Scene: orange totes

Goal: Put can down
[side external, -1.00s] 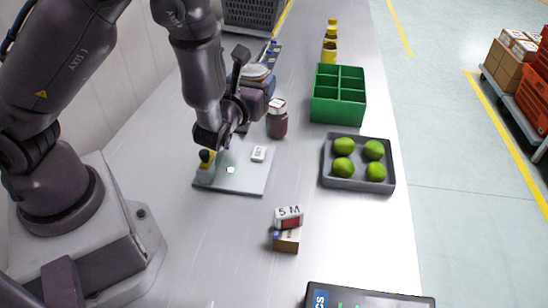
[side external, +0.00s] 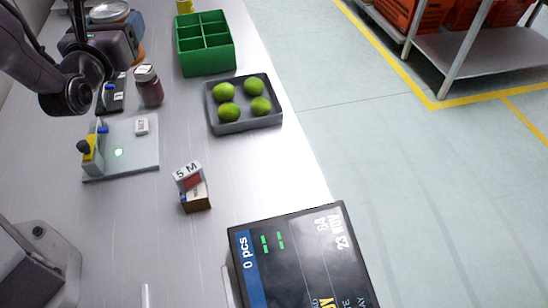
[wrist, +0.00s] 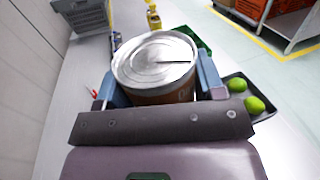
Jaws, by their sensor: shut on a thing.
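The can (wrist: 160,90) is large and round, with a silver ribbed lid and a brown side, and it stands between the two blue-grey fingers in the wrist view. Its silver top also shows at the upper left of the side view (side external: 110,12). My gripper (wrist: 156,84) is shut on the can; in the side view the gripper (side external: 125,38) is beyond the dark jar. The can's base is mostly hidden, so I cannot tell whether it touches the table.
A dark jar (side external: 149,90) stands near my gripper. A green divided box (side external: 205,62) and a grey tray (side external: 246,124) of green fruit are to the right.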

